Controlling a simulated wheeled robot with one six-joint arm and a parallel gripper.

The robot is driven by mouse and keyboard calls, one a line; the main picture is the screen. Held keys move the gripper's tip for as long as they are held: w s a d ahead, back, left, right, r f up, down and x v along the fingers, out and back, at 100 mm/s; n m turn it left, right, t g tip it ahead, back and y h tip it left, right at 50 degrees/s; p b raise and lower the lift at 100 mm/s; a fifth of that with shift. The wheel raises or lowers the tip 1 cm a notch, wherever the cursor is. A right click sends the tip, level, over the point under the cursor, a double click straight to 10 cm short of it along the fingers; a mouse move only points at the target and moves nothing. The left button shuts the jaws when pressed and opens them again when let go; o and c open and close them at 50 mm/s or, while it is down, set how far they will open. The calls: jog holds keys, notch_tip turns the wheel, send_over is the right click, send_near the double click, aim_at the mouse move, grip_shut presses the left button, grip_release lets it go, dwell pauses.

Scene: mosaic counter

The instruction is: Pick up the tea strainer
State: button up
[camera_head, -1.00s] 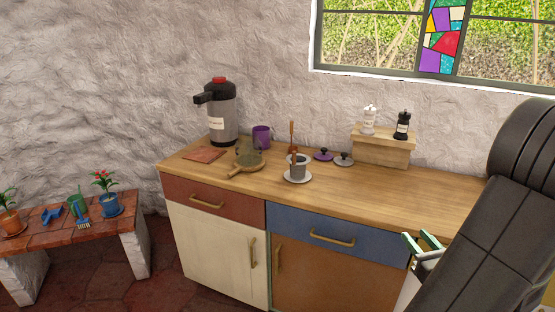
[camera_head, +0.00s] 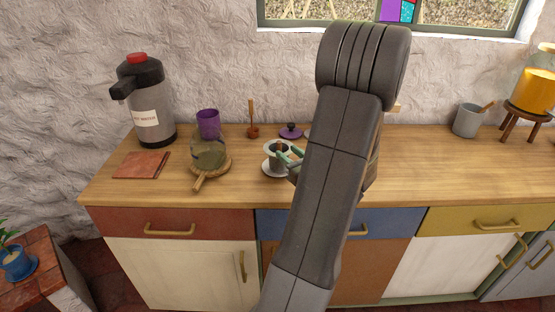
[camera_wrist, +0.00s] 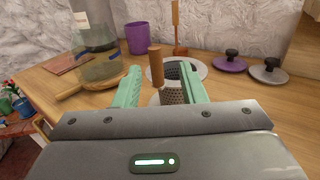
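The tea strainer (camera_wrist: 172,95) is a dark grey perforated basket with an upright wooden handle (camera_wrist: 156,66). In the wrist view it stands between the two green fingers of my open gripper (camera_wrist: 160,88), closer to the right finger. Contact cannot be told. A pale saucer or rim (camera_wrist: 192,68) shows behind it. In the head view the strainer (camera_head: 277,158) is a small grey cup shape on a white saucer (camera_head: 267,169), partly hidden by my gripper (camera_head: 290,158) at its right side.
A glass teapot (camera_head: 208,155) on a wooden trivet (camera_head: 214,170) stands to the left, with a purple mug (camera_head: 208,122) and hot water dispenser (camera_head: 147,105) behind. My arm hides counter to the right.

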aim_at(280, 147)
jog(key=x, duration=0.2)
jog(key=p+x, duration=0.1)
jog(key=shift+w+a+r, duration=0.15)
jog(key=shift+a+r, duration=0.1)
jog(key=shift+a, duration=0.2)
jog(key=shift+w+a, duration=0.3)
jog(key=shift+w, duration=0.25)
grip_shut()
